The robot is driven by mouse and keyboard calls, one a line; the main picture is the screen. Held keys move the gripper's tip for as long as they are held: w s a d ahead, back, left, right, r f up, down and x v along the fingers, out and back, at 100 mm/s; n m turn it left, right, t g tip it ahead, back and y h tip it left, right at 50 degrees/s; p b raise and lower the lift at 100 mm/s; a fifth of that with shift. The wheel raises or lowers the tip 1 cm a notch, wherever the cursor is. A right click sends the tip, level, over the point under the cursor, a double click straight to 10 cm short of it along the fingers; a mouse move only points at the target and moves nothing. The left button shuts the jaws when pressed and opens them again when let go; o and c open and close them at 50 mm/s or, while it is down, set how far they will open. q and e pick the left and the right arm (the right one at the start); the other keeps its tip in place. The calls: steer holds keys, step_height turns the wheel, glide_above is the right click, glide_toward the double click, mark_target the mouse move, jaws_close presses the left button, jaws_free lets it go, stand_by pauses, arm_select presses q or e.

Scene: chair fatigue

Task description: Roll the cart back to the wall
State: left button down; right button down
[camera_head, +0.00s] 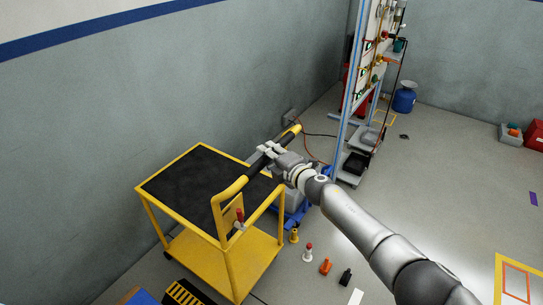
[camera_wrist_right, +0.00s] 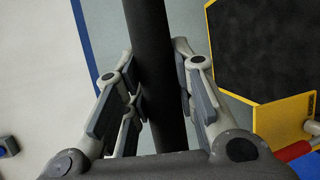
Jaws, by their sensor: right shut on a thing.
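The yellow cart (camera_head: 188,178) has a black top deck and a yellow lower shelf. It stands at left centre in the head view, close to the grey wall (camera_head: 90,130), with a strip of floor partly hidden behind it. Its handle (camera_head: 229,191) has yellow ends and a black grip bar, raised on the side facing my arm. My right gripper (camera_head: 268,150) is shut on the black bar. In the wrist view, the fingers (camera_wrist_right: 152,85) lie on both sides of the bar (camera_wrist_right: 150,30). My left gripper is not in view.
Several small objects, including an orange one (camera_head: 325,267) and a black one (camera_head: 345,277), stand on the floor right of the cart. A panel rack (camera_head: 357,105) stands behind, with a cable on the floor. A blue cylinder (camera_head: 404,98) stands farther back. Open floor lies to the right.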

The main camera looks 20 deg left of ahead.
steer(key=shift+s+a+r, duration=0.1)
steer(key=shift+a+r, duration=0.05)
steer(key=c, duration=1.6)
jaws_free()
steer(key=o, duration=0.4)
steer(key=shift+a, duration=0.15)
steer(key=shift+o, duration=0.2)
steer(key=shift+d, duration=0.3)
steer(key=shift+d+r, duration=0.15)
steer(key=shift+d, duration=0.2)
steer(key=v, duration=1.1)
steer(key=shift+s+a, duration=0.2)
